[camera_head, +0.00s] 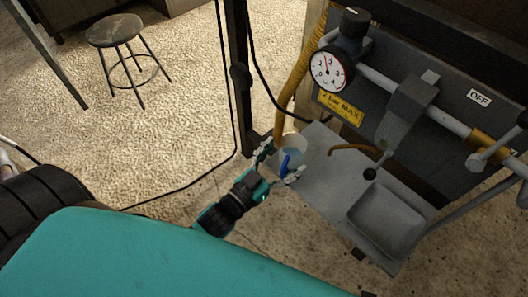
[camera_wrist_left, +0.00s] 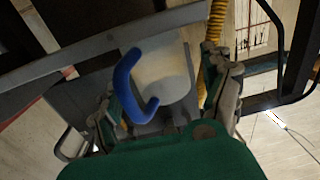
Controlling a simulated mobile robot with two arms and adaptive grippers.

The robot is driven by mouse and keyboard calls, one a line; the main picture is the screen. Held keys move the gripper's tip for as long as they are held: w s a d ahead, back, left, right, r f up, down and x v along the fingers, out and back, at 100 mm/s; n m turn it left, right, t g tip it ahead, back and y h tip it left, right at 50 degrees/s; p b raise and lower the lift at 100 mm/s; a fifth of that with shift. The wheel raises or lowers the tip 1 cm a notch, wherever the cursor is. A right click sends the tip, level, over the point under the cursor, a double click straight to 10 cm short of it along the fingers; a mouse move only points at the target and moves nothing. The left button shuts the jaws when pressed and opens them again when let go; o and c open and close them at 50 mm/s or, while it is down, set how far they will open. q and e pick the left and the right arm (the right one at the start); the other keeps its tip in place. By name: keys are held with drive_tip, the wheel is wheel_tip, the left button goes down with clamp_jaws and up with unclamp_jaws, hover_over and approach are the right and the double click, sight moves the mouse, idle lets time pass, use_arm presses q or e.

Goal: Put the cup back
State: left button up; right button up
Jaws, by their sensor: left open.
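A whitish cup (camera_head: 295,145) with a blue handle stands at the left end of a grey metal shelf (camera_head: 325,172). My left gripper (camera_head: 280,163) is open at the cup, with one finger to each side of the blue handle. In the left wrist view, the cup (camera_wrist_left: 165,75) and its blue C-shaped handle lie between the spread fingers (camera_wrist_left: 168,95). The handle faces my palm. I cannot tell whether a finger touches the cup. My right gripper is in neither view.
A panel with a pressure gauge (camera_head: 330,69), a yellow label (camera_head: 340,107) and levers rises behind the shelf. A square grey basin (camera_head: 387,220) is at the shelf's right. A yellow hose (camera_head: 298,85) and dark post (camera_head: 240,80) stand close by. A stool (camera_head: 116,32) is farther back.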

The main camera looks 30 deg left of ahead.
use_arm(q)
drive_tip(key=v, duration=0.9)
drive_tip(key=a+f+n+g+y, duration=0.1)
drive_tip(key=a+f+g+y, duration=0.15)
drive_tip(key=f, duration=0.65)
drive_tip(key=a+f+g+y, duration=0.1)
drive_tip(key=f+g, duration=0.3)
drive_tip(key=f, duration=0.5)
drive_tip(key=s+f+g, duration=0.4)
drive_tip(key=f, duration=0.4)
drive_tip(key=s+f+g+y, duration=0.1)
drive_tip(key=s+f+g, duration=0.3)
drive_tip(key=f, duration=0.4)
drive_tip(key=shift+s+a, duration=0.35)
drive_tip(key=shift+s, duration=0.45)
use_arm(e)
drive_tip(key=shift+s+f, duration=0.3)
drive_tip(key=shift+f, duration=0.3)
use_arm(q)
drive_tip(key=shift+g+y, duration=0.25)
drive_tip(key=s+a+g+p, duration=0.1)
drive_tip(key=s+a+p, duration=0.2)
drive_tip(key=s+p, duration=1.3)
drive_tip(key=shift+r, duration=0.3)
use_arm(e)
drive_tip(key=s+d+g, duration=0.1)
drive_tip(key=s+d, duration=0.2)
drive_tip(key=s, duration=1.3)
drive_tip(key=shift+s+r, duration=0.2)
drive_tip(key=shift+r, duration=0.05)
